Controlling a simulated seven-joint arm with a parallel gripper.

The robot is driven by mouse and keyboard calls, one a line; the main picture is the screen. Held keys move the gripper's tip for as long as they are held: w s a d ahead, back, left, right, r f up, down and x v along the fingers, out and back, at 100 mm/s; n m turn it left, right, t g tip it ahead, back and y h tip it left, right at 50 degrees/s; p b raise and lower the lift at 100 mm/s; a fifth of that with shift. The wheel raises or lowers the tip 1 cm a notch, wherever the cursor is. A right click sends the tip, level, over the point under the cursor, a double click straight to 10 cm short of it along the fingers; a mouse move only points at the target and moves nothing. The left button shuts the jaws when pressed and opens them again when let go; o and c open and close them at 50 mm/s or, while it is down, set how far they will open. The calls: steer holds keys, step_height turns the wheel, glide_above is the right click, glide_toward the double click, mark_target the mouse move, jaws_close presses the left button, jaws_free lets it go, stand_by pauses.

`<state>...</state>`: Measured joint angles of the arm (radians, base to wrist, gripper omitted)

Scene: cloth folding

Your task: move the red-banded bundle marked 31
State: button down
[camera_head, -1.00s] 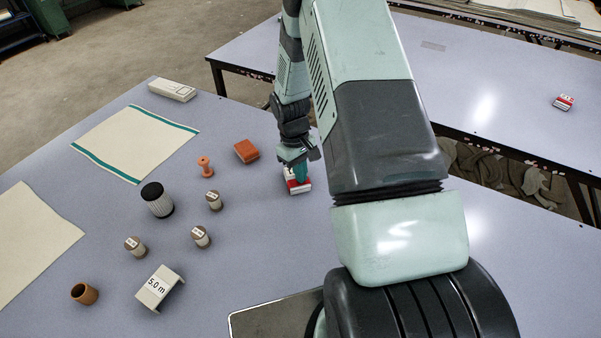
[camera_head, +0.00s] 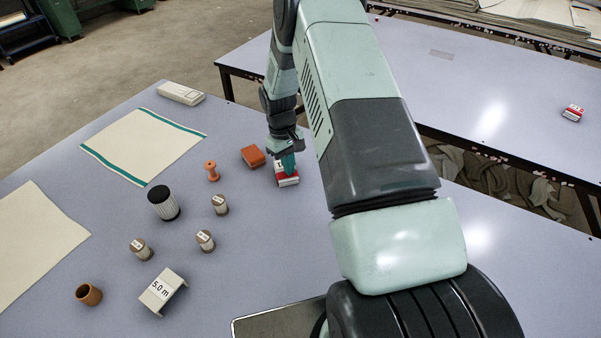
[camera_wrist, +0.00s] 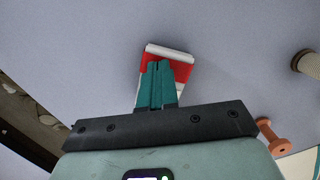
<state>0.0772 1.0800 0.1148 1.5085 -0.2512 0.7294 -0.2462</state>
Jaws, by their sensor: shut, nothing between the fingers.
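A white bundle with a red band (camera_head: 288,181) lies on the near table, just right of an orange block. Its mark is partly covered and I cannot read it. It also shows in the wrist view (camera_wrist: 180,70), with my fingers covering its middle. My gripper (camera_head: 289,168) is shut with nothing between its teal fingertips, which are at the bundle; the wrist view shows the tips too (camera_wrist: 160,66). I cannot tell whether they press on it. A second red-banded bundle (camera_head: 573,113) lies on the far table at the right, its mark too small to read.
The orange block (camera_head: 253,155) and an orange spool (camera_head: 212,171) are close left of the bundle. A gap separates the two tables.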

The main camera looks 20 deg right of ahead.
steer(key=shift+d+r, duration=0.1)
steer(key=shift+r, duration=0.2)
steer(key=shift+a, duration=0.3)
steer(key=w+a, duration=0.1)
steer(key=w, duration=0.2)
steer(key=w+a, duration=0.1)
steer(key=w, duration=0.2)
steer(key=w+a, duration=0.2)
steer(key=w, duration=0.1)
steer(key=shift+w, duration=0.25)
steer(key=shift+w+a+r, duration=0.15)
steer(key=shift+w+a, duration=0.15)
steer(key=shift+w, duration=0.45)
